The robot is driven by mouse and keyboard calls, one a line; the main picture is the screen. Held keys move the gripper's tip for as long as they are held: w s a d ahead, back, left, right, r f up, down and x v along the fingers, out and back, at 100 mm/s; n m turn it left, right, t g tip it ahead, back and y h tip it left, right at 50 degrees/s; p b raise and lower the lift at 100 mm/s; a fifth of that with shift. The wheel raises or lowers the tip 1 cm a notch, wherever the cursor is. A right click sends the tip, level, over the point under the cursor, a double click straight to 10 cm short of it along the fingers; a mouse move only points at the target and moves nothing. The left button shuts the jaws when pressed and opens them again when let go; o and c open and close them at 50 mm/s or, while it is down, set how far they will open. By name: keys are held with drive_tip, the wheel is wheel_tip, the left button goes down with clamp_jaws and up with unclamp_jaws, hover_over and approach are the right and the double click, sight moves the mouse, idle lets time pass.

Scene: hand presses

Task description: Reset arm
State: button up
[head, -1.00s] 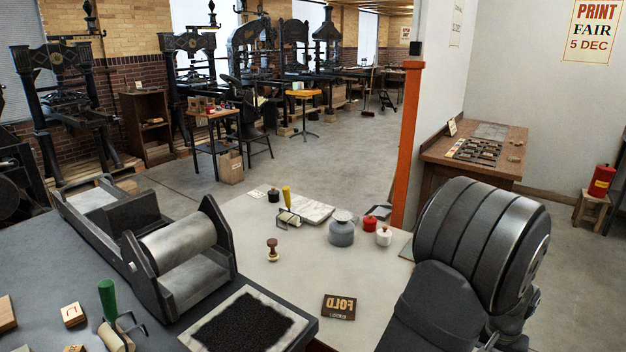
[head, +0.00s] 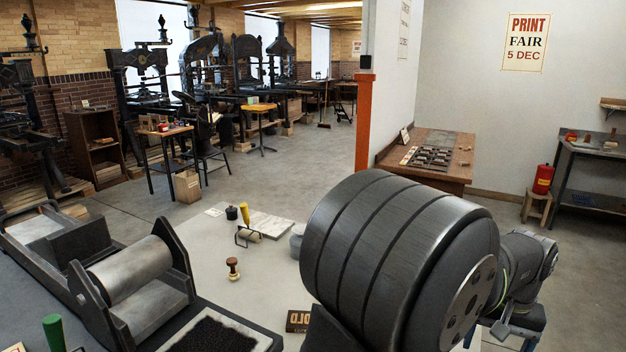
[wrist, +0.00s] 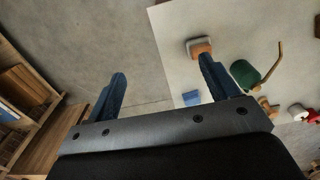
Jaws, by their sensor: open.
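My gripper (wrist: 162,82) shows in the wrist view with its two blue fingers spread wide apart. Nothing is held between them. Bare concrete floor and the edge of a pale tabletop (wrist: 172,40) lie behind the fingers. A small block with an orange-brown top (wrist: 200,46) is on the tabletop by the right fingertip; I cannot tell the gap.
In the head view, the roller press (head: 135,275), inked slab (head: 215,338), wooden stamp (head: 233,268), yellow-handled brayer (head: 246,226) and FOLD block (head: 298,320) are on the worktop. My arm partly hides the block. A green rounded thing (wrist: 243,73) and a blue block (wrist: 191,98) show in the wrist view.

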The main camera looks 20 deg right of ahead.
drive_tip(key=w+a+r+n, duration=0.2)
drive_tip(key=w+a+n, duration=0.1)
drive_tip(key=w+a, duration=0.4)
drive_tip(key=w+a+r+n, duration=0.3)
drive_tip(key=w+a, duration=0.4)
drive_tip(key=a, duration=0.3)
drive_tip(key=shift+w+a+r, duration=0.15)
drive_tip(key=shift+w+r, duration=0.05)
drive_tip(key=shift+w, duration=0.15)
drive_tip(key=shift+o, duration=0.2)
